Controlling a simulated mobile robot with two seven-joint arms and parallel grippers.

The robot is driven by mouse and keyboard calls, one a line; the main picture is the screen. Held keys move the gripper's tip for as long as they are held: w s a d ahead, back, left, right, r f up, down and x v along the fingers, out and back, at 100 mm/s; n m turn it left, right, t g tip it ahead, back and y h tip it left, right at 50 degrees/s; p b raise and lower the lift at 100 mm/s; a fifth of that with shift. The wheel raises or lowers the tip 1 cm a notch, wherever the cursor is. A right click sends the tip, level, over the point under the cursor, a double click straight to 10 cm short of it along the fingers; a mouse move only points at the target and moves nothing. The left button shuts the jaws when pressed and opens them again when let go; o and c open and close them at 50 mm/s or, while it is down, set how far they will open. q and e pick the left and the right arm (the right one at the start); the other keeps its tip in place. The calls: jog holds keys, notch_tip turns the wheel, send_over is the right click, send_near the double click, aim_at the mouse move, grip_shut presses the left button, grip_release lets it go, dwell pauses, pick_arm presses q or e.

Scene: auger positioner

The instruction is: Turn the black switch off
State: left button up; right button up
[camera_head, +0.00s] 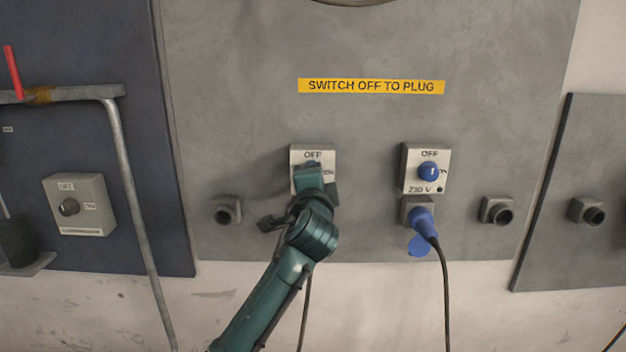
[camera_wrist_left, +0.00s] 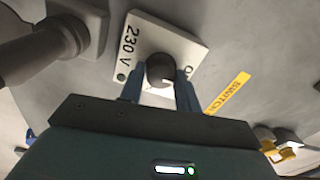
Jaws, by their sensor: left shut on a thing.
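The black switch is a round dark knob (camera_wrist_left: 160,70) on a pale plate (camera_wrist_left: 135,38) marked 230 V, seen in the wrist view. My left gripper (camera_wrist_left: 160,88) is shut on the knob, one blue finger on each side. A small white mark shows on the knob; its exact direction is hard to tell. In the head view the plate (camera_head: 298,150) with OFF at its top is partly covered by my left gripper (camera_head: 310,170), which hides the knob. My right gripper is not in view.
To the right is a similar plate with a blue knob (camera_head: 428,172) and a blue plug (camera_head: 420,222) below it. A dark plug (camera_wrist_left: 45,48) is close beside the gripped switch. A yellow label (camera_head: 371,86) is above.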

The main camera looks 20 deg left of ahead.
pick_arm(q)
jog(key=shift+r, duration=0.3)
jog(key=o, duration=0.9)
jog(key=shift+f, duration=0.2)
jog(key=b+v, duration=0.2)
jog(key=v, duration=1.1)
jog(key=shift+f, duration=0.1)
